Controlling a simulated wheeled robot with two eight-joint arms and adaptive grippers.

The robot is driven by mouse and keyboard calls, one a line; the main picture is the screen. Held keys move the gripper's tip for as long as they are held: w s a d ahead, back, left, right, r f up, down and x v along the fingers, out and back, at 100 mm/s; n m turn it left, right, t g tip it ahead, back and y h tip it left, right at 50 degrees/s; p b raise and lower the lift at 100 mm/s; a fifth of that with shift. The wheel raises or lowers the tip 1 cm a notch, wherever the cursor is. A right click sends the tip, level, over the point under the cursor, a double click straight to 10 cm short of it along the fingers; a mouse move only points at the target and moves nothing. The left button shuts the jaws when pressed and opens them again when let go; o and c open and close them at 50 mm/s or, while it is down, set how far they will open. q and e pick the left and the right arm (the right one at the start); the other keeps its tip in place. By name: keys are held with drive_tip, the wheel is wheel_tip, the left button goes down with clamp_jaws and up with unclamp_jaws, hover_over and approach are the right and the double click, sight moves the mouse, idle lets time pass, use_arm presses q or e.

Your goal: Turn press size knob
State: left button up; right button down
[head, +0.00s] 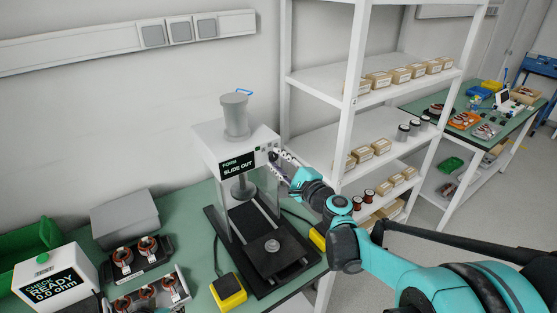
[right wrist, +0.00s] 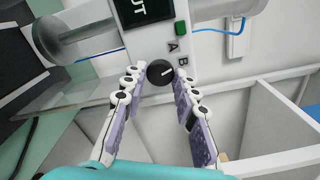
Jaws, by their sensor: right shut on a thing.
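The press (head: 222,143) is a white-topped machine on the green bench, with a screen reading "FORM" and "SLIDE OUT". Its size knob (right wrist: 161,73) is a round black dial on the white panel, with a white mark pointing up and right toward the letter B. The letter A is printed above B. My right gripper (head: 277,158) is at the right end of the press's front panel. In the right wrist view its two fingers (right wrist: 160,76) are on either side of the knob, shut on it.
A green button (right wrist: 181,28) sits by the screen. The press slide (head: 284,262) extends forward. A white shelf rack (head: 348,115) stands close behind my right arm.

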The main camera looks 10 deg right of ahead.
drive_tip(key=n, duration=0.4)
drive_tip(key=shift+n, duration=0.4)
idle(0.4)
drive_tip(key=c, duration=1.2)
unclamp_jaws()
drive_tip(key=shift+s+p, duration=0.1)
drive_tip(key=shift+p, duration=0.2)
drive_tip(key=v, duration=1.2)
drive_tip(key=shift+f, duration=0.1)
